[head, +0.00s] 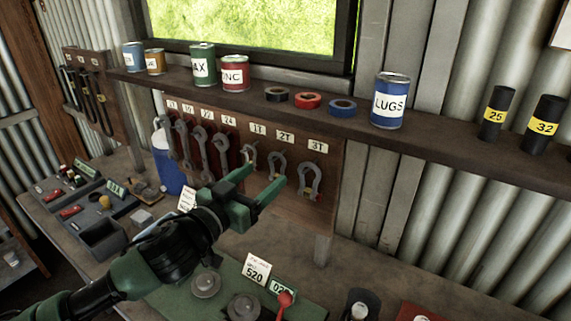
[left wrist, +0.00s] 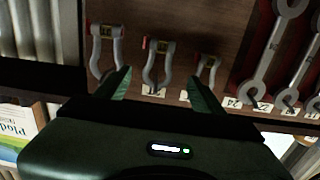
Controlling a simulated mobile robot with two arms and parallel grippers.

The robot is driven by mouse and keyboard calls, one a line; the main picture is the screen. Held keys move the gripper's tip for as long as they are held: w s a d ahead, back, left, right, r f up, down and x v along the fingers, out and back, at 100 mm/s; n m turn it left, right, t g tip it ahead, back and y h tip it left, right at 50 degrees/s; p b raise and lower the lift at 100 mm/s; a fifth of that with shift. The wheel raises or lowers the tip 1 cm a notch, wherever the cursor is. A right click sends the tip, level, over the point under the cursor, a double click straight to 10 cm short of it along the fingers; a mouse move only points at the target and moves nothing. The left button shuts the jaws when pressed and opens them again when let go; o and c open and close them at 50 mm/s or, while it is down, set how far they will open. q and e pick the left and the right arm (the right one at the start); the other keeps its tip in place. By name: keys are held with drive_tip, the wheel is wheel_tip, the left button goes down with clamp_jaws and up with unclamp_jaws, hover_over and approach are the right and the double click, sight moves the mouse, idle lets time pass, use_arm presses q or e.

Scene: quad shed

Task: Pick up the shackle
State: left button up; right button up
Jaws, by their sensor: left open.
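Three grey shackles hang on a brown wooden board under labels: the 1T shackle (head: 249,158), the 2T shackle (head: 277,163) and the larger 3T shackle (head: 310,180). My left gripper (head: 266,177) is open and empty, with its fingers pointing at the board. In the left wrist view, which is upside down, the fingertips (left wrist: 158,80) stand either side of the middle 2T shackle (left wrist: 155,72). The 3T shackle (left wrist: 104,50) is to the left and the 1T shackle (left wrist: 207,74) to the right. I cannot tell how far the fingers are from the board. My right gripper is not in view.
Wrenches (head: 202,145) hang left of the shackles. A shelf (head: 355,128) above carries cans, tape rolls and black tubes. Below, the bench holds a green mat (head: 165,300) with round parts, a card and a red-knobbed item (head: 285,299). A blue jug (head: 168,165) stands left.

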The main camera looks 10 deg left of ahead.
sight(285, 154)
use_arm(q)
drive_tip(key=p+x, duration=0.2)
drive_tip(key=x, duration=0.1)
drive_tip(key=r+p+x, duration=0.1)
drive_tip(key=x, duration=0.2)
drive_tip(key=shift+p, duration=0.35)
drive_tip(key=shift+w+d, duration=0.15)
drive_tip(key=shift+f, duration=0.1)
clamp_jaws()
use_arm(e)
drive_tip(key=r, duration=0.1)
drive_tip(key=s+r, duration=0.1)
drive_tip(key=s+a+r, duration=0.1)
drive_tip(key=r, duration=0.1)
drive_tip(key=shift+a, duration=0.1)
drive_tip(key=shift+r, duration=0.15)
